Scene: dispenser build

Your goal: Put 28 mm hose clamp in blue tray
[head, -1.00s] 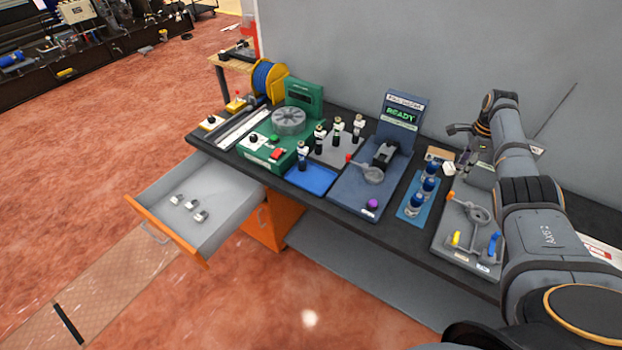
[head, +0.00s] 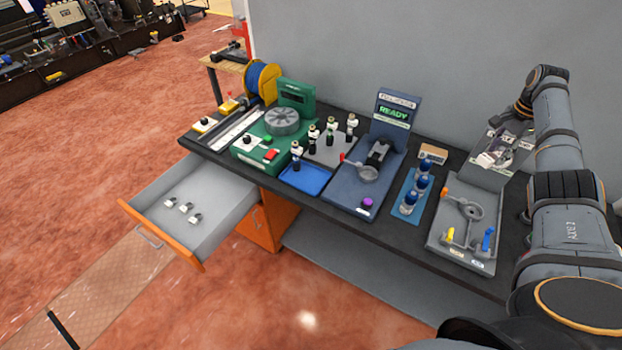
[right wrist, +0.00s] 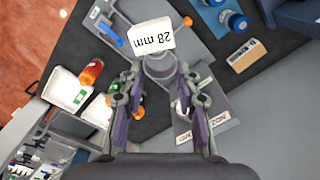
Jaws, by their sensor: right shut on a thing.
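My right gripper (head: 493,153) is over the back right of the bench. In the right wrist view my right gripper (right wrist: 160,75) is shut on a grey ring-shaped hose clamp (right wrist: 160,70) between its fingertips. A white tag (right wrist: 152,36) reading "28 mm" shows just beyond the fingertips. In the head view the clamp is too small to make out clearly; a pale tag (head: 487,159) shows by the fingers. The blue tray (head: 308,180) lies at the bench's front edge, left of the READY station, well left of my right gripper. My left gripper is out of view.
An open drawer (head: 222,213) holds several small metal pieces. White bins (right wrist: 66,90) show in the wrist view.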

